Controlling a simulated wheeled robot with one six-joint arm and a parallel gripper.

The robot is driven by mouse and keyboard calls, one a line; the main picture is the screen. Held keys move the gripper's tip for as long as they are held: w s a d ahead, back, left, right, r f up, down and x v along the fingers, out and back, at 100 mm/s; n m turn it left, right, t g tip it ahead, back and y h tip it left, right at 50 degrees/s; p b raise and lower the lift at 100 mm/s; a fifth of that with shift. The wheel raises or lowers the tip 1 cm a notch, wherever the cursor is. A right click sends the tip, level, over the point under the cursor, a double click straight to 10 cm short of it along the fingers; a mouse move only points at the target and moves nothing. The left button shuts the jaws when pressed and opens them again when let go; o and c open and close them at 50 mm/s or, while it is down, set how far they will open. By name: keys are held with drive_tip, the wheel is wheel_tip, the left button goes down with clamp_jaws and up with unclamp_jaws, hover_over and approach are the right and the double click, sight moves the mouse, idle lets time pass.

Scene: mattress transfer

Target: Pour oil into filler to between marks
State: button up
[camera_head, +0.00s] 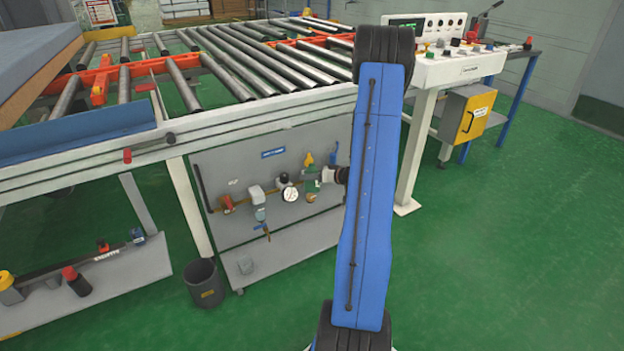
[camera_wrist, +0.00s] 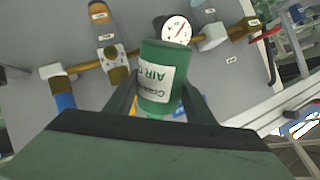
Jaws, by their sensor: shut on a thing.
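A brass-coloured fitting (camera_wrist: 115,58) sits on the pipe left of the bottle in the wrist view. I cannot tell which fitting is the filler. No marks or oil level can be made out, nor whether oil flows.
The panel (camera_head: 225,170) carries a round gauge (camera_head: 290,194), a pipe and several valves under the roller conveyor (camera_head: 240,60). A dark bin (camera_head: 204,284) stands on the floor at the panel's lower left. The green floor (camera_head: 500,260) at the right is clear.

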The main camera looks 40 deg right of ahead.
sight(313, 168)
drive_tip(key=shift+w+d+r+m+g+y, duration=0.15)
drive_tip(key=shift+r+m+g+y, duration=0.1)
drive_tip(key=shift+r+m+g, duration=0.25)
drive_tip(key=shift+w+d+r+m+g+y, duration=0.15)
drive_tip(key=shift+r+g+y, duration=0.2)
drive_tip(key=shift+r, duration=0.35)
drive_tip(key=shift+w+d+r+m+g+y, duration=0.1)
drive_tip(key=shift+r+m+g+y, duration=0.1)
drive_tip(key=shift+r+m+g, duration=0.3)
idle(5.2)
drive_tip(key=shift+a+n, duration=0.1)
drive_tip(key=shift+n, duration=0.15)
idle(0.8)
